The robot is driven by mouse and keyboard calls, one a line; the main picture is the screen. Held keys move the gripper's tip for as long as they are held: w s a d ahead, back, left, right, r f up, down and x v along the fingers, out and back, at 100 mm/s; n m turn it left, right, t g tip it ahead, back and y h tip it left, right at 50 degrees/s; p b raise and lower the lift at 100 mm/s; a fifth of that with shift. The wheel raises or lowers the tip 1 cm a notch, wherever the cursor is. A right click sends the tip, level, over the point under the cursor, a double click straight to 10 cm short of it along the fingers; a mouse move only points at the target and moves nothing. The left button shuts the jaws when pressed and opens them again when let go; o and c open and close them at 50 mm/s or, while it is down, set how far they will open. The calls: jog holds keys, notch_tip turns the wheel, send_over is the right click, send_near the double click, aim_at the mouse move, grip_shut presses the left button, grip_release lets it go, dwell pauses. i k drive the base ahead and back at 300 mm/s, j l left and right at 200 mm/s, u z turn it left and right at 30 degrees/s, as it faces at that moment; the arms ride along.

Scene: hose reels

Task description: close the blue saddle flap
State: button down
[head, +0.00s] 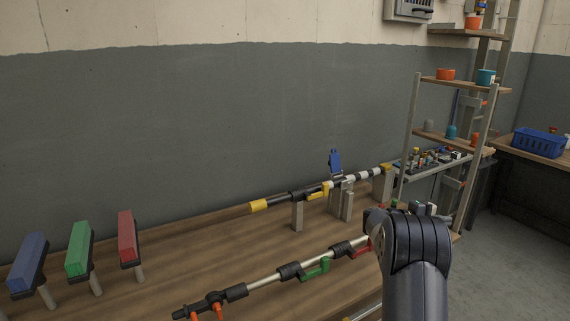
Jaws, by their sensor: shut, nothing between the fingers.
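The blue saddle flap (335,161) stands upright, raised above the rear rod, so it is open. It sits at the saddle on a grey post (347,203) near the middle of the bench. The rear rod (311,194) runs through there, with a yellow end at left and black and white bands at right. My dark arm rises at the lower right, in front of the bench. My gripper cannot be made out; nothing of it shows near the blue flap.
A nearer rod (264,281) carries a green lever (318,269) and a red lever (358,250). Blue (28,262), green (80,249) and red (127,236) blocks stand on posts at left. A shelf rack (409,135) stands at right. The bench between rods is mostly clear.

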aim_at(334, 162)
jog(key=i+l+u, duration=0.1)
jog(key=u, duration=0.35)
jog(key=l+u, duration=0.45)
jog(key=i+l+u, duration=0.1)
jog(key=u, duration=0.4)
jog(key=i+l, duration=0.1)
jog(key=l, duration=0.4)
jog(key=i+l, duration=0.1)
jog(key=l, duration=0.45)
jog(key=i, duration=0.25)
